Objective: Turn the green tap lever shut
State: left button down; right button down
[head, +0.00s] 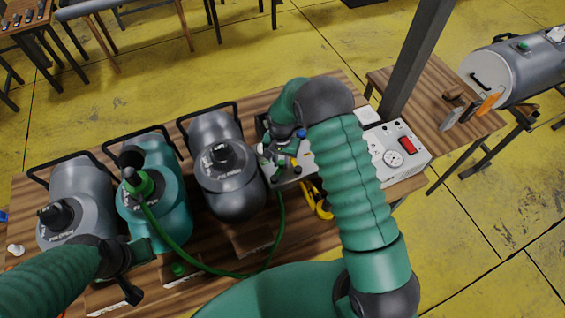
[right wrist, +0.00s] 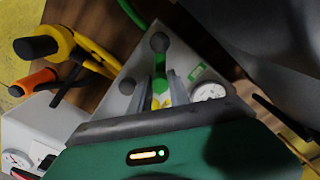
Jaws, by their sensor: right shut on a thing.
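The green tap lever (right wrist: 159,68) stands on a grey metal panel in the right wrist view, with yellow just below its green part. My right gripper (right wrist: 160,88) is shut on the lever, one finger on each side of it. In the head view my right gripper (head: 283,152) is over the grey panel (head: 290,172) on the bench, and my own arm covers part of it. The lever itself cannot be made out there. My left gripper (head: 134,270) is at the lower left, near the teal container; its opening is unclear.
Grey containers (head: 212,125) and a teal container (head: 150,190) stand in a row on the wooden bench (head: 235,245). A green hose (head: 185,255) runs from the teal one along the bench. A white box with a gauge (head: 393,150) and a dark post (head: 415,60) are at right.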

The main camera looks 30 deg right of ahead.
jog(key=n, duration=0.1)
jog(key=w+n, duration=0.1)
jog(key=shift+w+a+n+b, duration=0.1)
jog(key=shift+a+n+b, duration=0.2)
jog(key=shift+a+b, duration=0.1)
jog(key=n, duration=0.2)
jog(key=shift+w+a+n+b, duration=0.3)
jog(key=shift+w+a, duration=0.05)
jog(key=shift+a, duration=0.05)
jog(key=shift+w+a+r+n+b, duration=0.1)
jog(key=shift+a+n, duration=0.25)
jog(key=shift+n, duration=0.5)
jog(key=shift+w+a+n+b, duration=0.15)
jog(key=shift+a+n, duration=0.25)
jog(key=shift+n, duration=0.5)
jog(key=shift+w+a+r+n+b, duration=0.1)
jog(key=shift+a+n, duration=0.25)
jog(key=shift+n, duration=0.5)
jog(key=c, duration=1.5)
grip_release()
jog(key=shift+o, duration=1.3)
jog(key=shift+f, duration=0.15)
notch_tip(320, 180, up, 17)
jog(key=b, duration=0.2)
jog(key=shift+f, duration=0.15)
